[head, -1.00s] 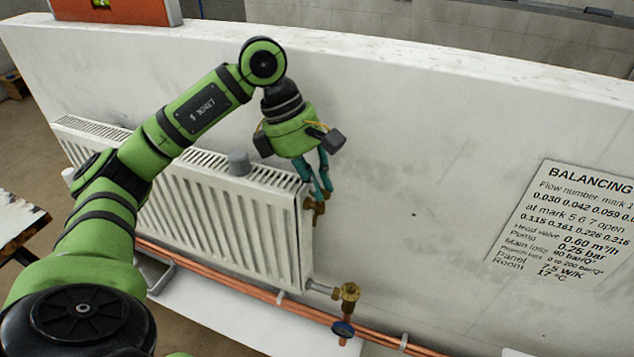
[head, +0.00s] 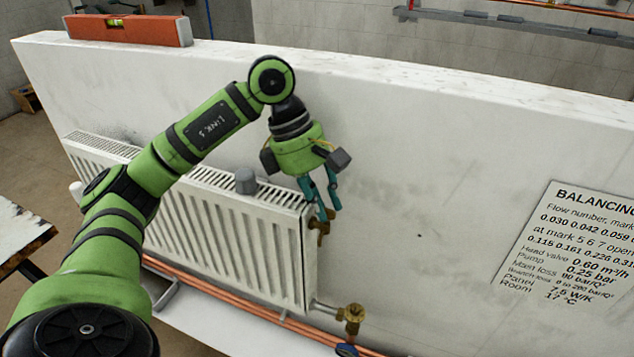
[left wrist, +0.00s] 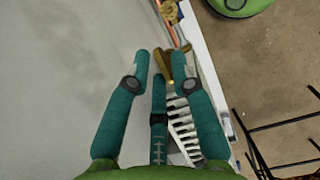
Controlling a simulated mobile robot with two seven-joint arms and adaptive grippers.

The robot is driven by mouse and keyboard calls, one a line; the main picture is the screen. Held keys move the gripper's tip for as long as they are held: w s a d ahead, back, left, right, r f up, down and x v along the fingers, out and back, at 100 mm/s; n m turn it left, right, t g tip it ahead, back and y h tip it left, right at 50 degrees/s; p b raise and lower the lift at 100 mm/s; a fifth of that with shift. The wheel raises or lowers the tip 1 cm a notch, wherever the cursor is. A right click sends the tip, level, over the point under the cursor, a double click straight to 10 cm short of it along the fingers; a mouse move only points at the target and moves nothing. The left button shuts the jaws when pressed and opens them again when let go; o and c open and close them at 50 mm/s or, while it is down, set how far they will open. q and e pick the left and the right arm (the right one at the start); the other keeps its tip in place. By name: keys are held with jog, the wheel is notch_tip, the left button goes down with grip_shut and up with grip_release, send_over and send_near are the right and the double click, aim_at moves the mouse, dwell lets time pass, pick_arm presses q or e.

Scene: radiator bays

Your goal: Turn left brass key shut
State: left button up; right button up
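The brass key (head: 318,229) sits at the upper right end of the white radiator (head: 235,230) in the head view. My left gripper (head: 329,212) is just above it, pointing down, with its teal fingers apart. In the left wrist view the brass key (left wrist: 178,67) lies between the open fingertips of the left gripper (left wrist: 165,52), close to the right finger and clear of the left one. Whether the right finger touches it I cannot tell. The fingers partly hide the key in the head view. My right gripper is in neither view.
A brass valve (head: 350,316) is at the radiator's lower right, above copper pipes (head: 230,303). A grey cap (head: 245,181) stands on the radiator top. A white wall (head: 400,160) stands close behind. A spirit level (head: 128,30) lies on its top edge.

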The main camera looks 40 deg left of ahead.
pick_arm(q)
jog(key=v, duration=1.1)
jog(key=shift+a+r, duration=0.2)
jog(key=shift+r, duration=0.15)
jog(key=shift+s, duration=0.1)
